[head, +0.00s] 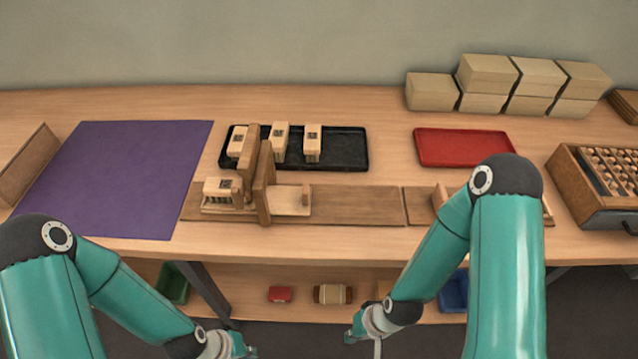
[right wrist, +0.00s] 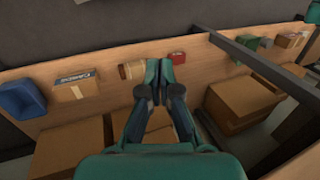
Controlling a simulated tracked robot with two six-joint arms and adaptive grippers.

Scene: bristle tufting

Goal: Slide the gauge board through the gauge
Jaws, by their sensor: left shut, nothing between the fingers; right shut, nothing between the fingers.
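The gauge (head: 262,180) is a pair of upright wooden posts on a long brown wooden track (head: 360,206) along the table's front. The pale gauge board (head: 288,202) lies on the track and shows on both sides of the gauge. My left gripper (head: 238,348) and right gripper (head: 358,328) are both below the table's front edge, away from the board. The right wrist view shows my right fingers (right wrist: 153,78) together and empty.
A black tray (head: 350,150) with several stamped blocks lies behind the gauge. A purple mat (head: 120,175) is at left, a red tray (head: 465,147) at right. Pale boxes (head: 490,75) are stacked at the back. A lower shelf holds a red box (head: 281,294) and bins.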

